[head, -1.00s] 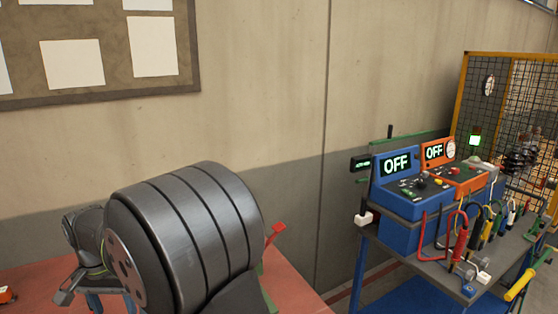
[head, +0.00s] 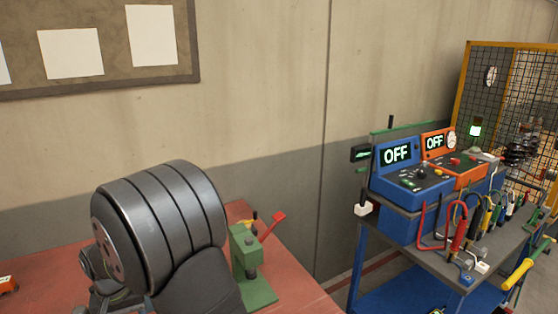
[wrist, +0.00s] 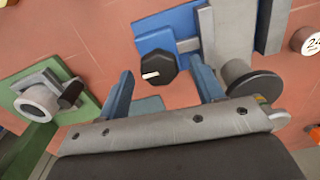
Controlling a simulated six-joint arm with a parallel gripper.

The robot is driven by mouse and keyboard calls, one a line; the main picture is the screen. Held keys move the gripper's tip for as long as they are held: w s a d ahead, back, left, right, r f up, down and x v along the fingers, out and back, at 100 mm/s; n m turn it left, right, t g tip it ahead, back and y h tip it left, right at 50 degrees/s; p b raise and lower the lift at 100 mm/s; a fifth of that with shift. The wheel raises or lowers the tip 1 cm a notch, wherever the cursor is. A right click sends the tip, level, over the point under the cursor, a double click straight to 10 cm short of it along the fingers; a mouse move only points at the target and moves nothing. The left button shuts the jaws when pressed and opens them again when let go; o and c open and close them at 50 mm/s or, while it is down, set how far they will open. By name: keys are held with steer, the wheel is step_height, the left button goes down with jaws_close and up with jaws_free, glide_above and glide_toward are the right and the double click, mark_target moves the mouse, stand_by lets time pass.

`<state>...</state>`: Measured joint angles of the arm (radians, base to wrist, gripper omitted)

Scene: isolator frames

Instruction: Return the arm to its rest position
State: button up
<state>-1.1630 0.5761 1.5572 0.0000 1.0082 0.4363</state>
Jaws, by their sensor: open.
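My gripper (wrist: 161,66) is open in the wrist view, its two blue-grey fingers spread apart with nothing held between them. Beyond the fingertips is a blue fixture (wrist: 176,32) with a black knob (wrist: 156,70); the picture does not show how far below the fingers it is. In the head view, my large dark ribbed arm link stands over the left part of the red table (head: 45,258). It hides most of my gripper there.
A green press (head: 246,262) with a red lever stands close right of my arm. A trolley (head: 410,222) at right carries blue (head: 408,178) and orange (head: 455,168) units reading OFF, with several cables. A mesh cage (head: 490,120) stands behind.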

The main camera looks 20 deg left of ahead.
steer(key=n, duration=0.6)
steer(key=shift+s, duration=0.1)
steer(key=n, duration=0.6)
steer(key=shift+s+n, duration=0.1)
steer(key=shift+n, duration=0.3)
stand_by(0.5)
step_height(320, 180, up, 17)
steer(key=m, duration=0.2)
step_height(320, 180, down, 17)
steer(key=shift+d, duration=0.1)
steer(key=c, duration=1)
